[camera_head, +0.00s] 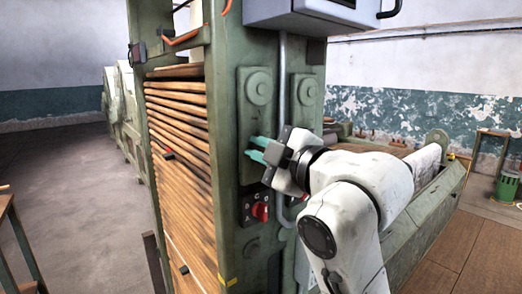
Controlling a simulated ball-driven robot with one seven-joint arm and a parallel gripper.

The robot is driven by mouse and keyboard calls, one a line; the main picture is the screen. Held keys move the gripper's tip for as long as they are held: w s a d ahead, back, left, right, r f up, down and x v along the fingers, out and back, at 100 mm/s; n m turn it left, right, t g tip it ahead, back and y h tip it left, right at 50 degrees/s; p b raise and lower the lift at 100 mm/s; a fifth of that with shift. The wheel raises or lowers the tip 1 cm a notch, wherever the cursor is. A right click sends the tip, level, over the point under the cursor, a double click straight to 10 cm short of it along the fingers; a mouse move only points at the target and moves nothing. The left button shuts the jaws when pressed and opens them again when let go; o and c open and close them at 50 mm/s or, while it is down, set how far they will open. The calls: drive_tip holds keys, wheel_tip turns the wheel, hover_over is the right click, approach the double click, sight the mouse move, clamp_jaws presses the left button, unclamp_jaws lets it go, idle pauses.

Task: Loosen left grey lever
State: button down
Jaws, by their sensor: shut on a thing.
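My gripper (255,149) has teal fingertips and reaches from the right to the front of the green machine column (225,110). Its jaws are shut on a small grey part on the column face, taken to be the left grey lever. The fingers hide most of that part, so its shape and angle cannot be made out. No second grey lever can be clearly told apart near it.
A red rotary switch (260,212) sits just below my gripper. A vertical grey pipe (283,90) runs right beside it. A grey box (310,15) hangs above. Wooden slats (180,150) fill the machine's left side. Open floor (70,170) lies at the left.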

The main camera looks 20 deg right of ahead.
drive_tip(key=shift+w+d+f, duration=0.1)
drive_tip(key=shift+d+f, duration=0.05)
drive_tip(key=shift+f, duration=0.05)
drive_tip(key=c, duration=1.1)
unclamp_jaws()
drive_tip(key=shift+w, duration=0.1)
drive_tip(key=shift+c, duration=0.2)
drive_tip(key=shift+r, duration=0.1)
drive_tip(key=shift+s, duration=0.45)
drive_tip(key=b+v, duration=0.6)
drive_tip(key=v, duration=0.4)
drive_tip(key=shift+b, duration=0.3)
drive_tip(key=shift+d, duration=0.1)
